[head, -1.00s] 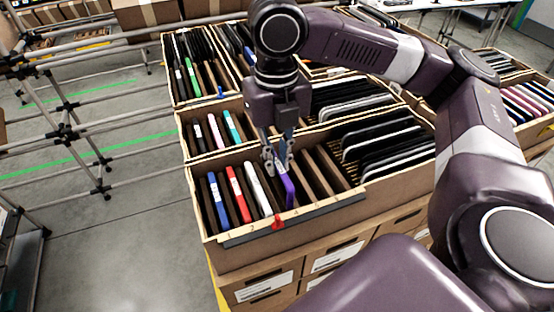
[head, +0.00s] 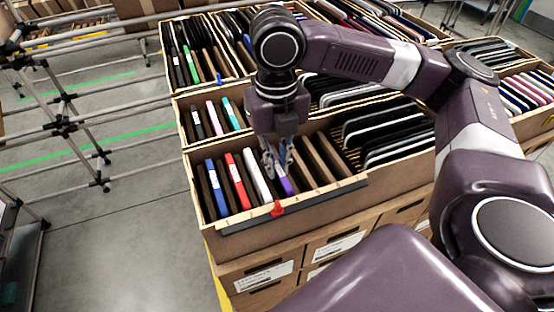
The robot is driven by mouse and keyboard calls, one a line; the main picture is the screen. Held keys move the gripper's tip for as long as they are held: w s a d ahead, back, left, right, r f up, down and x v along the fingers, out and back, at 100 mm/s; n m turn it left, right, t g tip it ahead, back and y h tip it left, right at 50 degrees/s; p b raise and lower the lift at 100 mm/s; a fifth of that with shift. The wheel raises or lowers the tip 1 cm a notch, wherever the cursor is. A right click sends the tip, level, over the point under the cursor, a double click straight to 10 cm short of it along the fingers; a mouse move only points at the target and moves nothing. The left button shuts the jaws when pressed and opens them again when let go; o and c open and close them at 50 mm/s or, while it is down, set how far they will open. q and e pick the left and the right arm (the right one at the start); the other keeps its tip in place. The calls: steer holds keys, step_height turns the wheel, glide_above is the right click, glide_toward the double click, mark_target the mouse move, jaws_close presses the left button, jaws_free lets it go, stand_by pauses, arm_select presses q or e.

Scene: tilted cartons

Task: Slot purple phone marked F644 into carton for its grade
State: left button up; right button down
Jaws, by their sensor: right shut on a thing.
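The purple phone (head: 286,186) is in the front carton (head: 250,238), to the right of a white phone (head: 257,177). It stands tilted in a slot between brown dividers, and only a short part shows below the fingers. My right gripper (head: 278,164) reaches down into this carton from above and is shut on the purple phone's upper end. The phone's F644 mark cannot be read. My left gripper is not in view.
The front carton also holds a red phone (head: 238,181) and a blue phone (head: 217,188) on the left. Dark and silver devices (head: 395,135) fill its right part. A red clip (head: 278,208) sits on its front edge. More filled cartons stand behind.

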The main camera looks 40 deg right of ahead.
steer(key=shift+f, duration=0.2)
stand_by(0.8)
steer(key=c, duration=1.9)
jaws_free()
step_height(320, 180, up, 12)
step_height(320, 180, up, 7)
steer(key=p, duration=0.9)
